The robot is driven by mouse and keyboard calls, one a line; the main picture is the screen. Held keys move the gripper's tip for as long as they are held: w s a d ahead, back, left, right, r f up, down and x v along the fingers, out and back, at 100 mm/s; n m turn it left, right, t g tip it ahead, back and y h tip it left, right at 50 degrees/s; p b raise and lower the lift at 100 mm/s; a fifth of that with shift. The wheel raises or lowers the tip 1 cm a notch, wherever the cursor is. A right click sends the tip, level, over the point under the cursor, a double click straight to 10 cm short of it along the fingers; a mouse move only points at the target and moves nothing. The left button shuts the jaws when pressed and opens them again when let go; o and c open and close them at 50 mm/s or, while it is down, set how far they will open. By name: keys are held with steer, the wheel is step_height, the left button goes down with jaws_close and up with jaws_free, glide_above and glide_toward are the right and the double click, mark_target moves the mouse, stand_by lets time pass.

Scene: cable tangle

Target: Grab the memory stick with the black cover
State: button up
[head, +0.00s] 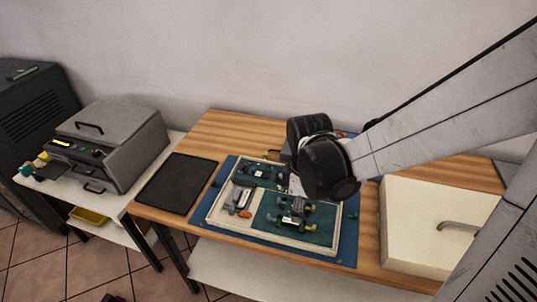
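A shallow cream tray (222,226) holds several small parts on green boards, and it lies on a blue mat (347,240). A small grey and dark part (239,197) lies in the tray's left section. I cannot tell whether this or any other part is the memory stick with the black cover. My arm reaches in from the right, and its black wrist joints hang over the tray's back right. My gripper (296,186) is mostly hidden behind the wrist; only a pale bit shows. Its fingers cannot be made out, nor whether it holds anything.
A black flat pad (178,183) lies left of the mat on the wooden table (215,128). A cream box with a grey handle (428,222) stands on the right. A grey machine (118,140) sits on a white side table at left. Bare wood shows behind the tray.

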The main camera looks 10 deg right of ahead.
mark_target(291, 223)
steer(key=f, duration=0.2)
steer(key=a+f, duration=0.1)
steer(key=f, duration=0.1)
steer(key=shift+s+f+b, duration=0.1)
steer(key=shift+s+b, duration=0.05)
steer(key=shift+b, duration=0.25)
steer(key=shift+f, duration=0.6)
jaws_close()
